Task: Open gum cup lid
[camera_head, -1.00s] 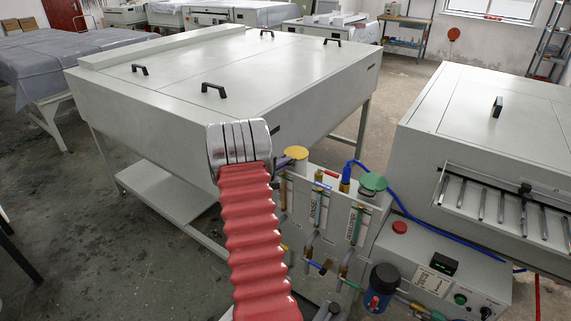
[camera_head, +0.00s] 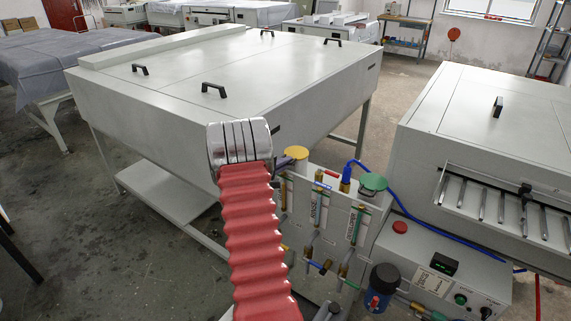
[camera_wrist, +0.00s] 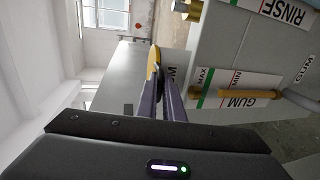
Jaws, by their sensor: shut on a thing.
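The yellow gum cup lid (camera_head: 296,152) is a flat round disc at the top left of the grey tank unit (camera_head: 338,205). In the wrist view the lid (camera_wrist: 153,66) shows nearly edge-on at the fingertips. My gripper (camera_head: 284,161) reaches it from the left in the head view, partly hidden behind my arm. In the wrist view my gripper (camera_wrist: 158,82) has its two purple-grey fingers close together, shut on the lid's edge. The cup opening is hidden, and I cannot tell whether the lid touches it.
A green lid (camera_head: 373,182) and a blue hose (camera_head: 400,205) are right of the yellow lid. The tank front carries sight tubes and a GUM label (camera_wrist: 237,100). A large grey machine (camera_head: 230,80) stands behind. A control box (camera_head: 440,270) is at the lower right.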

